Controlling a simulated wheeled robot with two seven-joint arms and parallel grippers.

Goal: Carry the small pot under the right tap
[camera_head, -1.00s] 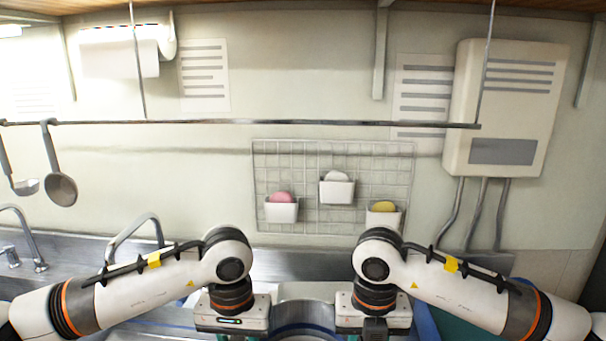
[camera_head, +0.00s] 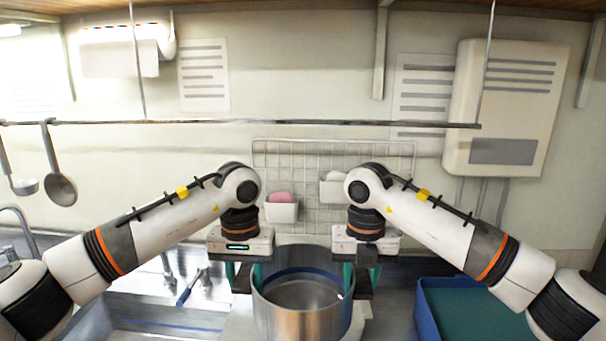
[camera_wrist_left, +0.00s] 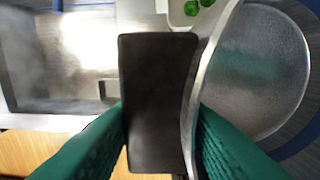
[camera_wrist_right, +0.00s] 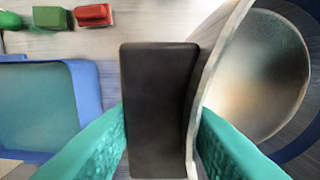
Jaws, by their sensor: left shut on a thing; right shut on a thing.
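The small pot (camera_head: 303,320) is a round steel pot, upright and open, in the head view between my two arms. Its inside looks empty. My left gripper (camera_head: 243,278) is shut on its black left handle (camera_wrist_left: 158,100). My right gripper (camera_head: 363,278) is shut on its black right handle (camera_wrist_right: 158,100). The wrist views show the teal fingers on both sides of each handle and the pot's rim beside it. The right tap (camera_head: 170,268) stands left of the pot at the sink, its spout mostly hidden behind my left arm. The left tap (camera_head: 22,222) is at the far left edge.
The sink (camera_head: 150,322) lies left of the pot. A blue tray (camera_head: 424,300) with a green inside stands to the right. A wire rack (camera_head: 310,160) with white holders hangs on the back wall. Ladles (camera_head: 60,188) hang from a rail at upper left.

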